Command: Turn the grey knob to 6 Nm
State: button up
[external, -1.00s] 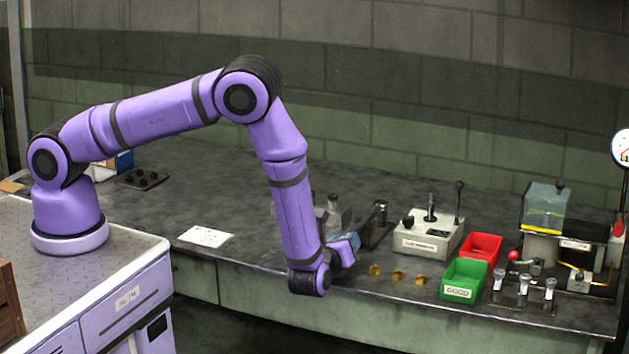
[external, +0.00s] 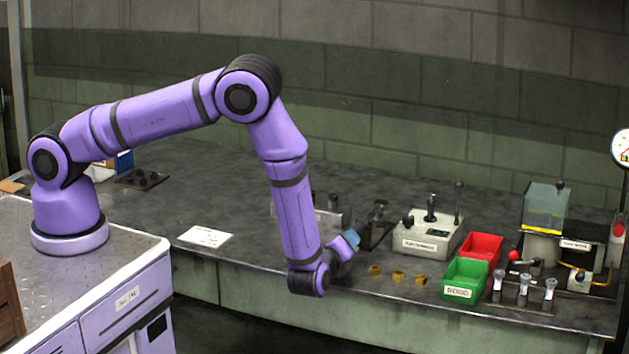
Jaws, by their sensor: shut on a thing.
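My gripper (external: 350,240) is low at the front of the bench, beside a grey metal device (external: 334,216) that is partly behind my forearm. Its light blue jaws are shut and tilted up to the right. The grey knob cannot be made out; my gripper and wrist cover the place where the jaws close. The scale and the 6 Nm mark are too small or hidden to read.
Right of my gripper stand a dark fixture with an upright post (external: 378,212) and a pale box with levers (external: 428,235). Several brass pieces (external: 398,275) lie in front. A green bin (external: 465,278) and red bin (external: 481,249) are further right. A paper (external: 206,236) lies left.

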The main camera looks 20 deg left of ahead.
jog(key=o, duration=0.9)
jog(key=shift+o, duration=0.2)
jog(key=s, duration=1)
jog(key=shift+s, duration=0.4)
